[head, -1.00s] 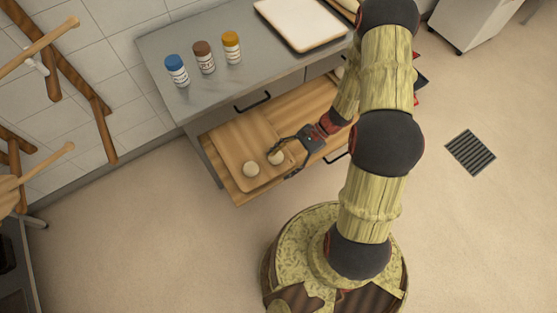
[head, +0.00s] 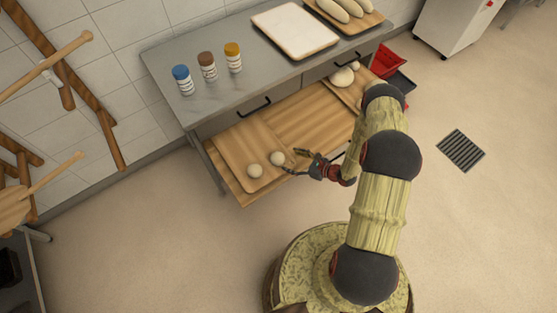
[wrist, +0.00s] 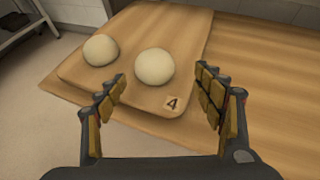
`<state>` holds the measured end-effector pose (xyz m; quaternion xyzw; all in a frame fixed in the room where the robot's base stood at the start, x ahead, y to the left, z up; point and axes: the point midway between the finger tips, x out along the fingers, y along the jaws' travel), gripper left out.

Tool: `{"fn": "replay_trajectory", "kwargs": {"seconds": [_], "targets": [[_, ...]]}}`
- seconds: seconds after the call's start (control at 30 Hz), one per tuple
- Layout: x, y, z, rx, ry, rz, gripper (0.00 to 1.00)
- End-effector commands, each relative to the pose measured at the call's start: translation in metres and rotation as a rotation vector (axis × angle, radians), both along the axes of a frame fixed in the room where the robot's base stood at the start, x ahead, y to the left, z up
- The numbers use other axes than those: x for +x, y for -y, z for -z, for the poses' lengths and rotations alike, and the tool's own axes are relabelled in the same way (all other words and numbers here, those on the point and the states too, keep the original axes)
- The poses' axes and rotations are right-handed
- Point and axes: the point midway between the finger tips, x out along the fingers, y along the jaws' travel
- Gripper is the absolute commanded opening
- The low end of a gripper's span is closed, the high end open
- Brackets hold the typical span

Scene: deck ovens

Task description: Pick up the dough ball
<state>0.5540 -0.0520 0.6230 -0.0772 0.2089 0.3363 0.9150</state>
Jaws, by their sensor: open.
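Two pale round dough balls lie on a wooden board (head: 235,148) at the left end of the open wooden drawer. In the head view the nearer-left ball (head: 254,171) and the right ball (head: 277,158) sit close together but apart. In the wrist view the right ball (wrist: 154,66) is ahead of the jaws and the left ball (wrist: 101,50) is farther left. My gripper (head: 292,162) is open and empty, beside the right ball on its right side. In the wrist view the fingers (wrist: 164,88) are spread, with the right ball beyond them. A tag marked 4 (wrist: 172,103) is on the board's corner.
A steel counter (head: 200,110) stands above the drawer, with blue, brown and yellow-capped jars (head: 207,67) and a white-topped tray (head: 295,30). Another board (head: 350,95) with dough lies at the drawer's right. The drawer's middle is bare.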

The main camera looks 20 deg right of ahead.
Motion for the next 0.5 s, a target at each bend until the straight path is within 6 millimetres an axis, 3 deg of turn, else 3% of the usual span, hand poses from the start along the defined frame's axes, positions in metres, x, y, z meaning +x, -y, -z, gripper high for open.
{"fn": "replay_trajectory", "kwargs": {"seconds": [0.5], "targets": [[0.037, -0.044, 0.025, 0.001, -0.001, -0.004, 0.68]]}}
